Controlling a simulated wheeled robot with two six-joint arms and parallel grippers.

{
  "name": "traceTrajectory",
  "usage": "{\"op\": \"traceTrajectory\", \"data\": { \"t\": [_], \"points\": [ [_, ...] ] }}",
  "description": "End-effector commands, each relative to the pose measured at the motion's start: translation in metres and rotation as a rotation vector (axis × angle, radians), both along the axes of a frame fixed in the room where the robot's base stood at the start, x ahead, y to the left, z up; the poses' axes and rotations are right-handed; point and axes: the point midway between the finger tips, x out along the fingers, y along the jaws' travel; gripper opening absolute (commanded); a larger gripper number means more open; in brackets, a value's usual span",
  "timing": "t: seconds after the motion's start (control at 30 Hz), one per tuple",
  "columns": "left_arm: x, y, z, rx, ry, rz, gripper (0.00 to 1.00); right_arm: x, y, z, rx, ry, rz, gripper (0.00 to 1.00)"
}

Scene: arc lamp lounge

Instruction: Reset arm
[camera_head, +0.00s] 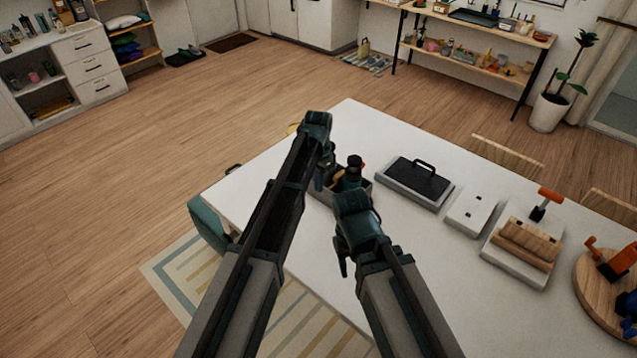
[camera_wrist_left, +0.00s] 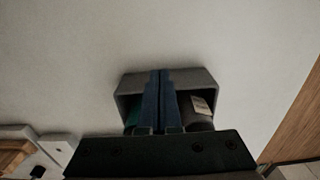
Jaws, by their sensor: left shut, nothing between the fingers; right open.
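My left gripper (camera_head: 322,178) is the higher one in the head view, over the near-left part of the white table. In the left wrist view its two blue fingers (camera_wrist_left: 160,100) are together with nothing between them, in front of a grey open box (camera_wrist_left: 195,78). The box holds dark items, one with a pale label (camera_wrist_left: 201,105); the fingers and wrist hide part of it. In the head view a dark bottle (camera_head: 353,168) stands up from the box beside my left gripper. My right gripper (camera_head: 343,258) is lower and nearer, open and empty, close to the box.
A green seat (camera_head: 208,222) is at the left corner.

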Motion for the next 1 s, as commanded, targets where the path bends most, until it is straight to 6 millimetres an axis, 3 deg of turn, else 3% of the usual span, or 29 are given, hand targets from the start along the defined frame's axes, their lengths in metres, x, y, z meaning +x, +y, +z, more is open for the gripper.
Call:
{"op": "traceTrajectory", "data": {
  "t": [0.17, 0.27, 0.37, 0.5, 0.6, 0.7, 0.83, 1.0],
  "points": [
    [0.0, 0.0, -0.001, 0.0, 0.0, 0.0, 0.0, 0.0, 0.0, -0.001, 0.0, 0.0, 0.0, 0.5],
    [-0.011, 0.0, -0.004, 0.003, 0.002, 0.008, 0.0, 0.0, 0.0, -0.004, 0.0, 0.0, 0.0, 0.5],
    [-0.053, -0.001, -0.014, 0.014, 0.005, 0.043, 0.0, 0.0, 0.0, -0.013, 0.0, 0.0, 0.0, 0.5],
    [-0.14, 0.002, -0.031, 0.046, 0.011, 0.135, 0.0, 0.0, 0.0, -0.032, 0.0, 0.0, 0.001, 0.5],
    [-0.195, 0.007, -0.042, 0.07, 0.012, 0.204, 0.0, 0.0, 0.0, -0.042, 0.0, 0.0, 0.001, 0.5],
    [-0.237, 0.012, -0.049, 0.089, 0.01, 0.261, 0.0, 0.0, 0.0, -0.05, -0.001, 0.0, 0.002, 0.5],
    [-0.269, 0.018, -0.054, 0.106, 0.008, 0.309, 0.0, 0.0, 0.0, -0.055, -0.001, 0.0, 0.002, 0.5],
    [-0.279, 0.019, -0.055, 0.113, 0.007, 0.332, 0.0, 0.0, 0.0, -0.056, -0.001, 0.0, 0.002, 0.5]
  ]
}}
